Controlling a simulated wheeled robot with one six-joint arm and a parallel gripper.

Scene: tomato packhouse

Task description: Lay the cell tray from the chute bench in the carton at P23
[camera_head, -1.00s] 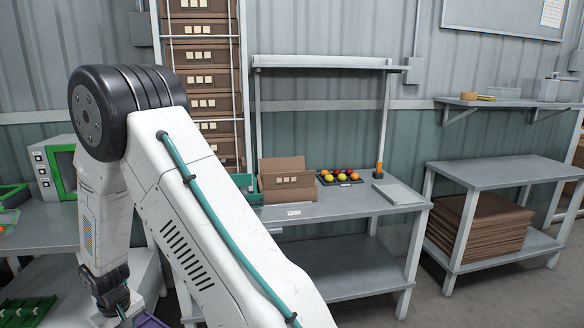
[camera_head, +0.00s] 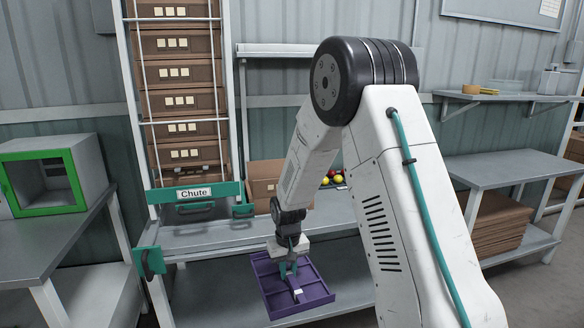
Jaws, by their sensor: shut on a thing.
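My gripper (camera_head: 289,268) is shut on a purple cell tray (camera_head: 315,290) with shallow compartments. It holds the tray by the middle, in front of the bench and below the level of its top. An open brown carton (camera_head: 264,183) stands on the bench behind, partly hidden by my arm. No P23 label can be read on it. The chute bench (camera_head: 210,238) has a teal sign reading "Chute" (camera_head: 194,193).
A rack of brown cartons (camera_head: 178,73) rises behind the chute sign. A green-framed box (camera_head: 50,180) stands on the left table. The right table (camera_head: 508,170) has a clear top.

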